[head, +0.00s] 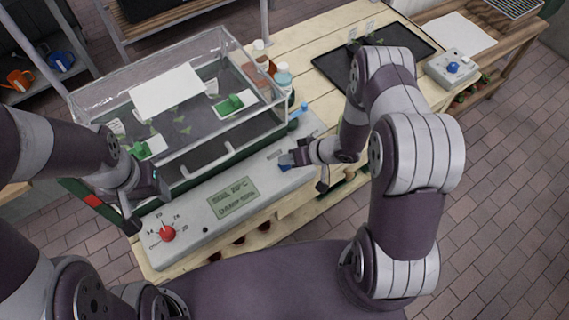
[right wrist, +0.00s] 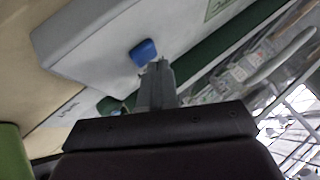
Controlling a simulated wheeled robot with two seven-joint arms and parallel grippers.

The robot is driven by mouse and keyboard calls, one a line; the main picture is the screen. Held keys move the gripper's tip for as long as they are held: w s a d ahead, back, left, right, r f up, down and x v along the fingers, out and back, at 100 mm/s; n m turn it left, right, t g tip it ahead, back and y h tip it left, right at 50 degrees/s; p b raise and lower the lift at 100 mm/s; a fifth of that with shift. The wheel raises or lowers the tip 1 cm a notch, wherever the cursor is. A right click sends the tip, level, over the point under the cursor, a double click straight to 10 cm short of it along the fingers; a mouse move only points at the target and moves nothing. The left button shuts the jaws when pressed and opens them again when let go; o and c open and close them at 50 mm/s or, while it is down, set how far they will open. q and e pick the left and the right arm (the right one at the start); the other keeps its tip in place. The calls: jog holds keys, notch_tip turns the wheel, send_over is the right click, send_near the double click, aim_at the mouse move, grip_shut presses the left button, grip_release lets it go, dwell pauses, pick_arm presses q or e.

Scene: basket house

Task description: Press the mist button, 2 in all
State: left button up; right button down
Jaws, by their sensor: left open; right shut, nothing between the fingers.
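The long pale grey control panel (head: 205,222) runs along the front of the clear tank. A blue button (head: 284,167) sits near its right end, mostly covered by my right gripper (head: 289,160) in the head view. In the right wrist view the blue button (right wrist: 143,52) shows clearly on the panel. The shut, empty tips of my right gripper (right wrist: 157,70) are right beside it; I cannot tell whether they touch. A small label by the button is too blurred to read. My left gripper (head: 146,203) is open and empty over the panel's left end.
A red knob (head: 168,233) and a green display (head: 233,199) are on the panel. The clear tank (head: 185,165) stands behind. Bottles (head: 283,77), a black tray (head: 330,65) and a grey box with another blue button (head: 453,67) are farther right.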

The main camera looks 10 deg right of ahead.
jog(key=shift+f, duration=0.5)
dwell(0.3)
jog(key=shift+r, duration=0.15)
jog(key=shift+r+p, duration=0.7)
jog(key=shift+r, duration=0.05)
jog(key=shift+r, duration=0.1)
notch_tip(320, 180, up, 5)
jog(key=p, duration=0.5)
dwell(0.7)
